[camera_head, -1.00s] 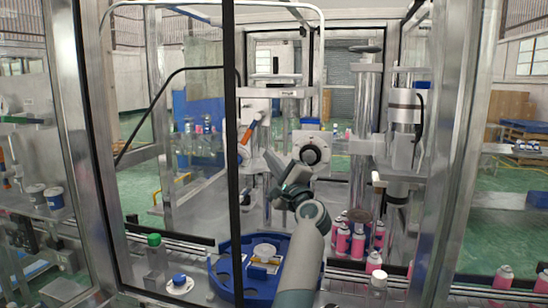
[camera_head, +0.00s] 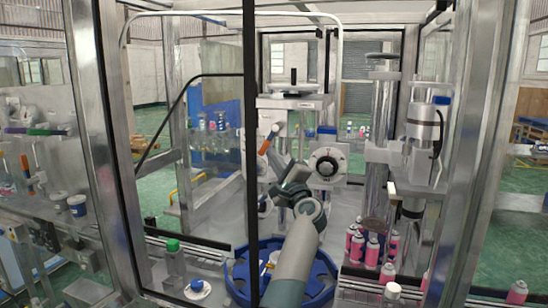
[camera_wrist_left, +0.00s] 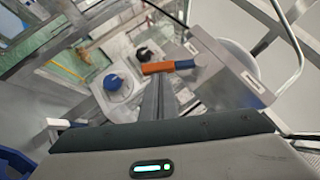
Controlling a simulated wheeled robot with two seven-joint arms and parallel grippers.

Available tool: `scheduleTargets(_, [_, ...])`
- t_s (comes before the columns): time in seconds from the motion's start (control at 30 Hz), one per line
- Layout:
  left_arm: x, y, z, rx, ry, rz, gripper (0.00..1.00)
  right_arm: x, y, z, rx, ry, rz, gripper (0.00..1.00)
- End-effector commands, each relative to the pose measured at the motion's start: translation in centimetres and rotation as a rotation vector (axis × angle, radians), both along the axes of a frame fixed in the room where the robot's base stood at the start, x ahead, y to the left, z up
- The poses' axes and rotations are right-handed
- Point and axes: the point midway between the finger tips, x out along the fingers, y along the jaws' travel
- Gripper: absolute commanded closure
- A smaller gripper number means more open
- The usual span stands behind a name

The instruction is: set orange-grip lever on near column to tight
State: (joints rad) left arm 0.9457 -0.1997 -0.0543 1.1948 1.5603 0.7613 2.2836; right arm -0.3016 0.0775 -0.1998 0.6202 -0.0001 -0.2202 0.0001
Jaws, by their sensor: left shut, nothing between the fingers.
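My left gripper (camera_head: 276,168) is shut and empty, just below and right of the lever in the head view. In the left wrist view its closed fingers (camera_wrist_left: 158,84) end close to the grip; I cannot tell whether they touch. My right gripper is not in view.
A white-faced dial with a black knob (camera_head: 327,165) is right of the gripper. A blue round turntable (camera_head: 240,282) lies below my arm. Pink cans (camera_head: 372,250) stand at right. A dark frame post (camera_head: 250,120) crosses the view close to the lever.

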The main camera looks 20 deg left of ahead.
Motion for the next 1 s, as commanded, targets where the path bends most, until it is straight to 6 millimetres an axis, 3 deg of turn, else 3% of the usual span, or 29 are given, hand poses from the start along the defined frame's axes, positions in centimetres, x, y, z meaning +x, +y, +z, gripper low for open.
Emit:
scheduleTargets(0.47, [0.0, 0.2, -0.3, 0.03, -0.002, 0.001, 1.0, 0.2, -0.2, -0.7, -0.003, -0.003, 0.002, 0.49])
scheduleTargets(1.0, [0.0, 1.8, -0.4, 0.349, -0.015, 0.002, 1.0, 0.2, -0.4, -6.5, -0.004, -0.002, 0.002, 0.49])
